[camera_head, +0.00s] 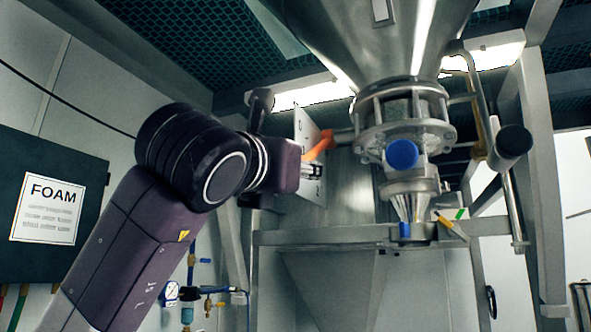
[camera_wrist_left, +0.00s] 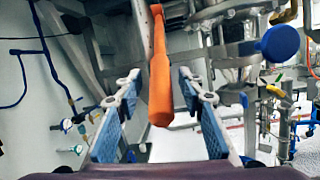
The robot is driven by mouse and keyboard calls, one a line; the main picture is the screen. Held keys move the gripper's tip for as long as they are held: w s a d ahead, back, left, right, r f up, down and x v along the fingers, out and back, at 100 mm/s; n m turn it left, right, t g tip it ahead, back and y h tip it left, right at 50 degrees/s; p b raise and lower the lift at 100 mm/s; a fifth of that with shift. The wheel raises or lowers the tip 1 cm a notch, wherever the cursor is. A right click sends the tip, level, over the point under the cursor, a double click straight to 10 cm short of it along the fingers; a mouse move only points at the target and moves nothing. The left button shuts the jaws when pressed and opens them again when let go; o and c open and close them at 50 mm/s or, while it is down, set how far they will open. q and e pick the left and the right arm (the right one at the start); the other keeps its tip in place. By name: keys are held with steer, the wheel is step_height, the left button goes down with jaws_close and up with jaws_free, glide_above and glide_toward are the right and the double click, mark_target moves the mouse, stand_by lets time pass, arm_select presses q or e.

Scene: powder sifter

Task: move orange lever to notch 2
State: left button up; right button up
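The orange lever (camera_head: 318,146) shows in the head view beside an upright metal plate (camera_head: 304,125) that has small openings. Its lower part is hidden behind my left gripper (camera_head: 312,170). In the left wrist view the orange lever (camera_wrist_left: 160,75) hangs between the two fingers of my left gripper (camera_wrist_left: 160,92). The fingers are open, with a gap on each side of the lever. The notch numbers cannot be read. My right gripper is in neither view.
A steel hopper (camera_head: 385,35) and a sifter body with a blue round knob (camera_head: 402,154) stand right of the lever. A metal bar with a dark cylindrical end (camera_head: 513,142) is at the right. A dark FOAM box (camera_head: 90,187) is on the left wall.

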arm_select(q)
steer(key=shift+s, duration=0.1)
steer(key=v, duration=1.1)
steer(key=shift+s+f, duration=0.15)
steer(key=shift+s, duration=0.2)
steer(key=shift+a, duration=0.1)
